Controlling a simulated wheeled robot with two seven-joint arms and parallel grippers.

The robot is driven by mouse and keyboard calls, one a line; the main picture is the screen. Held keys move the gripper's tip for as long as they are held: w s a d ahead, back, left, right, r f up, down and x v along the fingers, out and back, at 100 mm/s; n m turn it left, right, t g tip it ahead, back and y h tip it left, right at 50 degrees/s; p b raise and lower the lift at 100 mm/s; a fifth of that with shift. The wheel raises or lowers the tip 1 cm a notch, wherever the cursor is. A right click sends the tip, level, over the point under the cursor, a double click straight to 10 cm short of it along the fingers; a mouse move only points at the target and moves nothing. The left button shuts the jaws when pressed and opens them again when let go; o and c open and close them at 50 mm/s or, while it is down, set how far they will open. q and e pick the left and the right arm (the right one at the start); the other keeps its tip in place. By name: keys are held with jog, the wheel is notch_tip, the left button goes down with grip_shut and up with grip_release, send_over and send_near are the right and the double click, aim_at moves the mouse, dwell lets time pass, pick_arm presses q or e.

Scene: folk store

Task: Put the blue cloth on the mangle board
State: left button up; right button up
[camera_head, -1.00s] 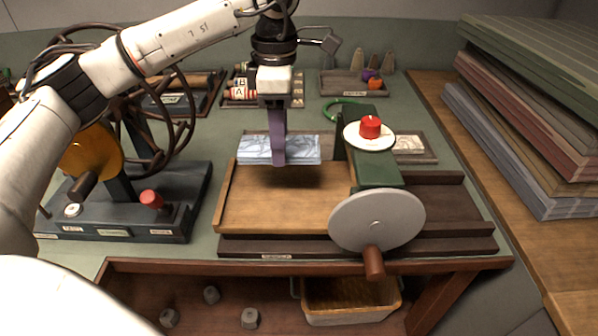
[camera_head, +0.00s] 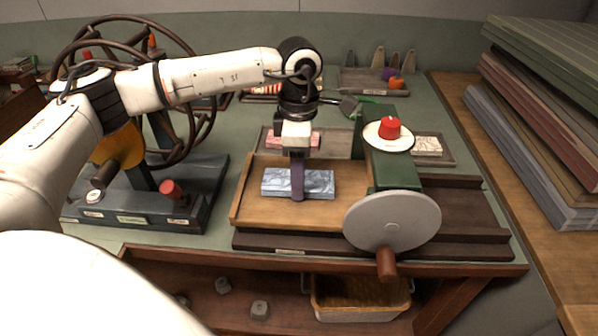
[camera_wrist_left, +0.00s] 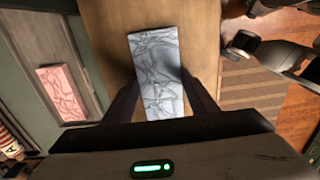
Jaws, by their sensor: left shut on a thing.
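The blue cloth (camera_head: 318,184) is a flat, pale blue marbled block. It is over the wooden mangle board (camera_head: 246,208), near the board's middle; whether it touches the wood is hard to tell. My left gripper (camera_head: 297,194) points down and is shut on the cloth across its narrow width. In the left wrist view the cloth (camera_wrist_left: 155,68) lies between the two dark fingers, with the board (camera_wrist_left: 112,40) behind it. My right gripper is not in view.
The mangle's green frame and grey wheel (camera_head: 392,222) stand just right of the cloth. A pink cloth (camera_head: 279,141) lies on a tray behind the board. A crank machine (camera_head: 150,200) stands at left. Stacked boards (camera_head: 540,130) fill the right side.

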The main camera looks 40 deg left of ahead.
pick_arm(q)
jog(key=shift+f, duration=0.15)
jog(key=o, duration=1.1)
jog(key=shift+c, duration=0.2)
notch_tip(320, 180, up, 12)
jog(key=shift+r+b, duration=0.2)
jog(key=shift+b, duration=0.2)
